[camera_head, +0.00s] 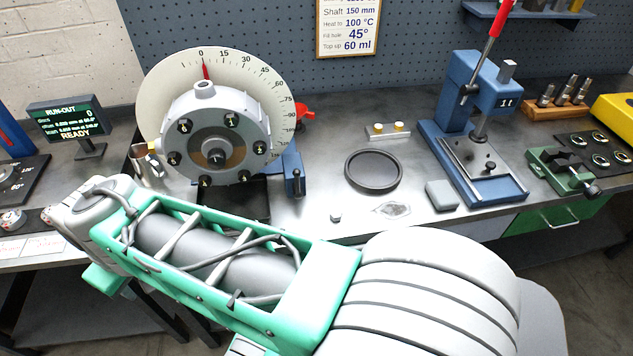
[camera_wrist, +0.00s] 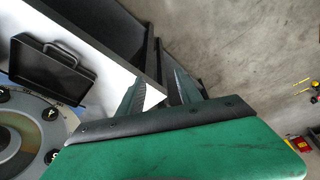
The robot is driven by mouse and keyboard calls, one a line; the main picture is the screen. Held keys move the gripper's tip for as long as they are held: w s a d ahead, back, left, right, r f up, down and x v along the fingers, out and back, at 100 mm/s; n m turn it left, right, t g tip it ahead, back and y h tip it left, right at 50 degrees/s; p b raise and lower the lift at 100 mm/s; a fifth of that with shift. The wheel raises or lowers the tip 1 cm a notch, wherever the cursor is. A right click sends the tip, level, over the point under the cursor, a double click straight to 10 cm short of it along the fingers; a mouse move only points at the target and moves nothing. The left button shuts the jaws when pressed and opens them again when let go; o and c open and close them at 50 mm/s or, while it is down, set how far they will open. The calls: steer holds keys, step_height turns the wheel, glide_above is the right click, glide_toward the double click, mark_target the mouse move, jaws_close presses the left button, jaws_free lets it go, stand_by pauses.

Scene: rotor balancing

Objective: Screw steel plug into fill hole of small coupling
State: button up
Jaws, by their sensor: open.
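The grey coupling (camera_head: 238,112) is mounted upright in front of a white angle dial at the left of the bench, with several dark bolts around its face. A round boss (camera_head: 204,89) sits at its top, under the red pointer; whether its hole is empty is too small to tell. A small grey cylinder (camera_head: 335,216) stands near the bench's front edge; it may be the steel plug. My gripper (camera_wrist: 157,86) is open and empty in the wrist view, beside the bench edge and above the floor. Part of the coupling (camera_wrist: 18,158) shows at lower left there.
A blue press (camera_head: 470,165) stands at right. A black handled tray (camera_wrist: 50,70) is beside the coupling. My arm crosses the front.

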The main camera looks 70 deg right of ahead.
steer(key=s+d+m+g+p, duration=0.1)
steer(key=d+m+p, duration=0.1)
steer(key=d, duration=1.1)
steer(key=m+g+p, duration=0.2)
steer(key=m, duration=0.1)
glide_above(336, 213)
step_height(336, 213, down, 5)
steer(key=shift+f, duration=0.1)
step_height(336, 213, down, 8)
steer(key=b, duration=0.5)
jaws_close()
steer(key=shift+r, duration=0.25)
